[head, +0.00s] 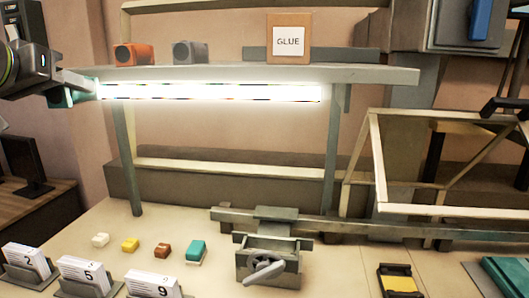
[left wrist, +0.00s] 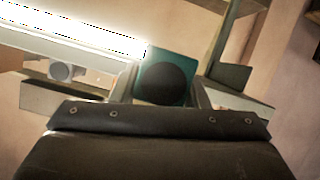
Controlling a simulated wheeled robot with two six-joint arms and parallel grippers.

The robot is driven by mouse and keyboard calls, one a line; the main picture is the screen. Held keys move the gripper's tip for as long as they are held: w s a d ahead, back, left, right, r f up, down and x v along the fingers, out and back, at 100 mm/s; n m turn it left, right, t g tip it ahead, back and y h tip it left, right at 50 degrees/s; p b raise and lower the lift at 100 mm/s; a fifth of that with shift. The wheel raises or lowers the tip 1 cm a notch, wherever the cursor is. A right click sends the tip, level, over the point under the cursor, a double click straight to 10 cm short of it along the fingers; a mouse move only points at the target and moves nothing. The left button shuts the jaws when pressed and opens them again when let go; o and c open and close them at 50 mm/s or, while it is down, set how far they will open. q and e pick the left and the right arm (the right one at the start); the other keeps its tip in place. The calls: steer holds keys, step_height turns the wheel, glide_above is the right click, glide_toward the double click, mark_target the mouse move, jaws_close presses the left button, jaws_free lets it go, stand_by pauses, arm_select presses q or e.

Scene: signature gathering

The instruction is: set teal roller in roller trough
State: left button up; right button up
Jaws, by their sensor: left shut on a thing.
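My left gripper (head: 82,86) is shut on the teal roller (head: 62,98) at the upper left, in front of the left end of the shelf. In the left wrist view the teal roller (left wrist: 165,76) shows a square teal end with a dark round face, between the fingers of my left gripper (left wrist: 168,90). An orange roller (head: 134,54) and a grey roller (head: 190,52) sit on the shelf (head: 380,76).
A bright lamp tube (head: 210,92) hangs under the shelf. A GLUE box (head: 289,40) stands on it. Below, the bench holds small coloured blocks, including a teal one (head: 196,250), numbered card holders (head: 82,274) and a vise (head: 267,265). A pale frame (head: 375,150) stands at right.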

arm_select(q)
steer(key=d+f+b, duration=0.1)
steer(key=d+f, duration=0.4)
steer(key=f, duration=0.6)
steer(key=s+d+f+n+y+b, duration=0.1)
steer(key=d+f, duration=0.5)
steer(key=f, duration=0.6)
steer(key=s+d+f+b, duration=0.1)
steer(key=d+f, duration=0.5)
steer(key=f, duration=0.6)
steer(key=shift+f+y+b, duration=0.2)
steer(key=shift+y+b, duration=0.1)
steer(key=shift+b, duration=0.35)
steer(key=shift+d, duration=0.1)
steer(key=shift+d, duration=0.1)
